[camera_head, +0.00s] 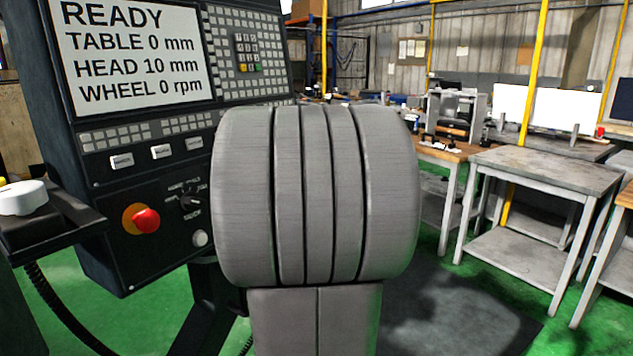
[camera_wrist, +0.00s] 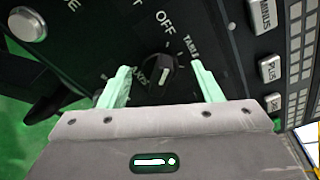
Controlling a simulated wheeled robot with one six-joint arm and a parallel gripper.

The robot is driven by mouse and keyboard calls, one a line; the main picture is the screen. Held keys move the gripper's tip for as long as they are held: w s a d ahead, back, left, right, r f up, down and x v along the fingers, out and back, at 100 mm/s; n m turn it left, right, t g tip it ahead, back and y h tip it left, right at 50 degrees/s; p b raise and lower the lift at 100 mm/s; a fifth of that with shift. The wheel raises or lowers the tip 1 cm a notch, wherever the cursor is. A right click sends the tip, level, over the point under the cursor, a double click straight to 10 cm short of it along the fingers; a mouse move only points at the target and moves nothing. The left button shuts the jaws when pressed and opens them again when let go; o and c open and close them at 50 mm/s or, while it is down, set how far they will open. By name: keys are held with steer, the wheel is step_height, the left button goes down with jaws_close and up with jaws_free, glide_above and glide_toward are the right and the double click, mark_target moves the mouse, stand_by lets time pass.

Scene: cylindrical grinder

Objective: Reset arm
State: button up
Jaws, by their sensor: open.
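My gripper (camera_wrist: 160,68) is open, with its two pale green fingers spread apart and no object held. In the wrist view the black rotary selector knob (camera_wrist: 162,72) shows between the fingertips. The picture does not tell whether the fingers touch it or how deep they reach. Labels OFF and TABLE are printed around the knob. The same knob (camera_head: 190,201) shows on the control panel in the head view, left of my large grey arm link. That link fills the middle of the head view and hides my gripper there.
The panel's screen (camera_head: 135,45) reads READY, TABLE 0 mm, HEAD 10 mm, WHEEL 0 rpm. A red emergency stop (camera_head: 146,220) and a pale round button (camera_head: 199,238) sit near the knob. A grey worktable (camera_head: 548,168) stands at right, with green floor between.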

steer(key=shift+r+m+p, duration=0.15)
steer(key=shift+m+p, duration=0.45)
steer(key=shift+p, duration=0.2)
